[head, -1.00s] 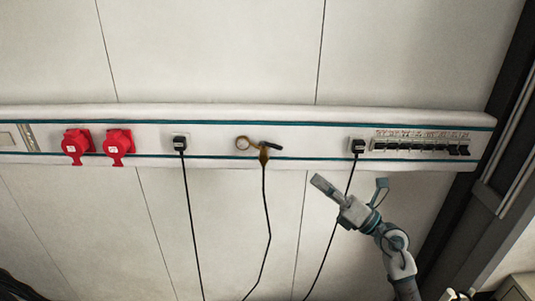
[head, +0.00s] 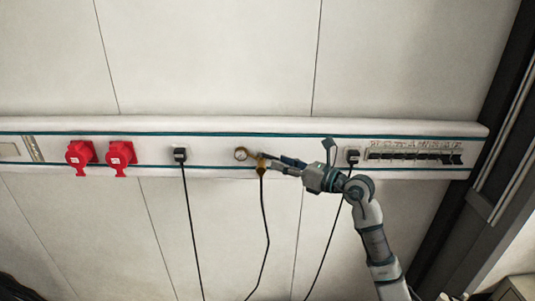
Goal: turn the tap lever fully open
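The brass tap (head: 262,167) is mounted on the white wall rail, with a round gauge (head: 241,154) just to its left and a black hose hanging below. Its dark lever (head: 291,160) points to the right, partly covered by my gripper. My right gripper (head: 301,154) is at the rail, with its fingers spread wide apart. One finger reaches left over the lever towards the tap body; the other points up, to the right. Whether the finger touches the lever I cannot tell. My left gripper is not in view.
Two red sockets (head: 121,156) and a black plug (head: 180,154) with a hanging cable are to the left. Another black plug (head: 352,156) is right beside my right arm, before a row of black switches (head: 415,156). The wall above the rail is clear.

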